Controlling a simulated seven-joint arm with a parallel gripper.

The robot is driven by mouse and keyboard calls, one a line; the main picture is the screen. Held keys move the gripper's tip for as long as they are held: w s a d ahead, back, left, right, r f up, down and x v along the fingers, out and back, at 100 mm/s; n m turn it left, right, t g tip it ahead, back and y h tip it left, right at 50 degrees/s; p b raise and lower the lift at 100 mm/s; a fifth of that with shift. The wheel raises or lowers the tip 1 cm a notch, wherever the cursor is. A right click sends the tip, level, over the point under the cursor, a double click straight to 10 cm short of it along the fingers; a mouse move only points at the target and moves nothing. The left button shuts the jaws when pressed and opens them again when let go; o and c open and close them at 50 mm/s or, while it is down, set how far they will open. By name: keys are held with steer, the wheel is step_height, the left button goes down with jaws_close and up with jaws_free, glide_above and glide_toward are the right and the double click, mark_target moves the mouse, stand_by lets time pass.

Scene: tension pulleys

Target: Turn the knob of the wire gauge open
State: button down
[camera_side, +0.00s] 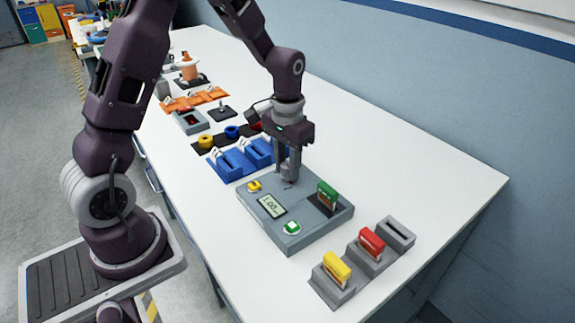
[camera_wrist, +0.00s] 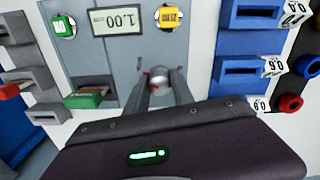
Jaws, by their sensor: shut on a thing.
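The wire gauge (camera_side: 255,215) is a grey box on the white table, with a display (camera_side: 271,205) reading 1.00. It also shows in the wrist view (camera_wrist: 105,55). Its knob (camera_wrist: 159,79) looks silvery and round and sits between my fingertips in the wrist view. In the side view my fingers mostly hide it. My gripper (camera_side: 289,178) points down at the gauge's far edge, shut on the knob. A green block (camera_side: 327,192) stands in a dark recess to the right of my fingers. It also shows in the wrist view (camera_wrist: 84,98).
A yellow button (camera_side: 254,186) and a green button (camera_side: 292,227) are on the gauge. A grey stepped rack (camera_side: 345,286) with yellow and red blocks stands at the front right. Blue slotted holders (camera_side: 230,161) stand close behind the gauge. The table's right side is clear.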

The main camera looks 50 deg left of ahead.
mark_target(287, 164)
stand_by(0.5)
steer(key=c, duration=1.1)
jaws_free()
step_height(287, 164, up, 7)
steer(key=shift+r, duration=0.1)
steer(key=s+d+r+t, duration=0.2)
steer(key=s+d+r, duration=0.2)
steer(key=s+r, duration=0.35)
steer(key=s+d+r+t, duration=0.1)
steer(key=s, duration=0.3)
steer(key=s+d+r+m+t, duration=0.1)
steer(key=s, duration=0.4)
steer(key=s+d+r+m+t, duration=0.1)
steer(key=s, duration=0.3)
steer(key=shift+s+d+r+t, duration=0.25)
steer(key=shift+d+r+t, duration=0.05)
steer(key=shift+d+r, duration=0.1)
